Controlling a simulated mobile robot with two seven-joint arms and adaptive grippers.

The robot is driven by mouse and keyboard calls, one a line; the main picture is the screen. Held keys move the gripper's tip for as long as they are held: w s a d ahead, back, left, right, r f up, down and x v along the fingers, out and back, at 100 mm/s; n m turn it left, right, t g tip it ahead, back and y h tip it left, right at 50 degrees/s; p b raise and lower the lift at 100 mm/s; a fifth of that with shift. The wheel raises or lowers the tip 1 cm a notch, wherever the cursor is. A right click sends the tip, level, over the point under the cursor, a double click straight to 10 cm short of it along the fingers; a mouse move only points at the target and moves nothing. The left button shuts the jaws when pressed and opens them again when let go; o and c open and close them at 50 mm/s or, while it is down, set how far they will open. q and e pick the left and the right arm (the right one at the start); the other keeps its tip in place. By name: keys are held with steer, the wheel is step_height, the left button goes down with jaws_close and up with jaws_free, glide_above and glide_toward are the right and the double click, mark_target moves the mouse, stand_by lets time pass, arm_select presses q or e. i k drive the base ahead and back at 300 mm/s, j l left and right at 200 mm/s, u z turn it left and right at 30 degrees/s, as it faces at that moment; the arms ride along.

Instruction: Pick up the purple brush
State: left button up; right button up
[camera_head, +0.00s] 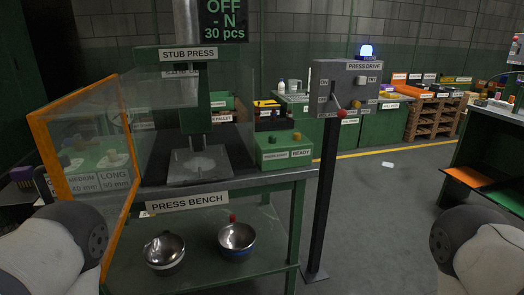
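I cannot make out a purple brush for certain. A small dark purplish item (22,173) shows at the far left edge, and it is too small to tell what it is. My two arms show only as grey and white links in the lower left and lower right corners. Neither gripper is in the picture.
The press bench (190,203) stands ahead, with an orange-framed clear guard (134,185) swung open at its left. Two metal bowls (162,250) (237,238) sit on its lower shelf. A press drive post (327,200) stands to its right. Floor (385,215) beyond the post is mostly clear.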

mark_target(22, 176)
steer(key=u, duration=1.6)
